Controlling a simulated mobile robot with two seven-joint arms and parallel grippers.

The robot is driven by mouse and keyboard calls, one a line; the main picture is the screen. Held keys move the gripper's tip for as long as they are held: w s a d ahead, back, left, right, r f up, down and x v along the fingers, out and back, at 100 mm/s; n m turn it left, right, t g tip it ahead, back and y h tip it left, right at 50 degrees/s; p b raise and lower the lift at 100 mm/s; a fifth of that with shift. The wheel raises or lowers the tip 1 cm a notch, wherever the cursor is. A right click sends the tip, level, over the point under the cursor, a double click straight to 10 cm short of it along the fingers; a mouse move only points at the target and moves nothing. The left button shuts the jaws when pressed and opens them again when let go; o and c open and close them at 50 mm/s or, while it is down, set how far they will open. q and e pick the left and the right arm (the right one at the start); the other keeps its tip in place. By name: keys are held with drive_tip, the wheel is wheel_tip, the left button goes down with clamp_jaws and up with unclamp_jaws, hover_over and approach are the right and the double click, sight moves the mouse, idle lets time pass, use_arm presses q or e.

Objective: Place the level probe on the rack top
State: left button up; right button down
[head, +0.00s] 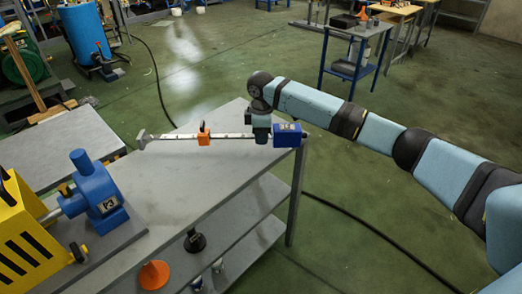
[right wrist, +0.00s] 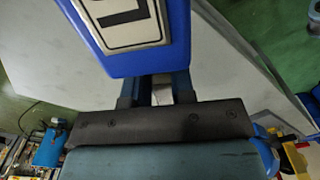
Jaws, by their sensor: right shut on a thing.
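The level probe is a long pale rod with an orange slider (head: 204,134), a flat grey foot at its left end and a blue head (head: 287,134) at its right end. My right gripper (head: 261,136) is shut on the rod just beside the blue head. The probe lies roughly level over the far right part of the grey rack top (head: 200,172); I cannot tell whether it touches. In the right wrist view the blue head (right wrist: 178,50) with its white label plate stands close in front of the fingers (right wrist: 158,92). My left gripper is not in view.
A blue pump (head: 97,195) and a yellow slotted housing (head: 25,240) stand at the near left. Lower shelves hold an orange cone (head: 154,275) and a black item (head: 195,241). The middle of the rack top is clear. A dark hose crosses the floor at right.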

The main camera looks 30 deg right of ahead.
sight(261, 157)
wheel_tip(261, 157, down, 6)
drive_tip(key=shift+r+b, duration=0.15)
drive_tip(key=shift+b, duration=0.25)
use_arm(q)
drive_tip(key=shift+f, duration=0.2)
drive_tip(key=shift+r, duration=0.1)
use_arm(e)
drive_tip(key=c, duration=1)
unclamp_jaws()
drive_tip(key=shift+o, duration=0.2)
wheel_tip(261, 157, up, 11)
drive_tip(key=shift+r+p, duration=0.1)
drive_tip(key=shift+p, duration=0.8)
drive_tip(key=shift+r, duration=0.45)
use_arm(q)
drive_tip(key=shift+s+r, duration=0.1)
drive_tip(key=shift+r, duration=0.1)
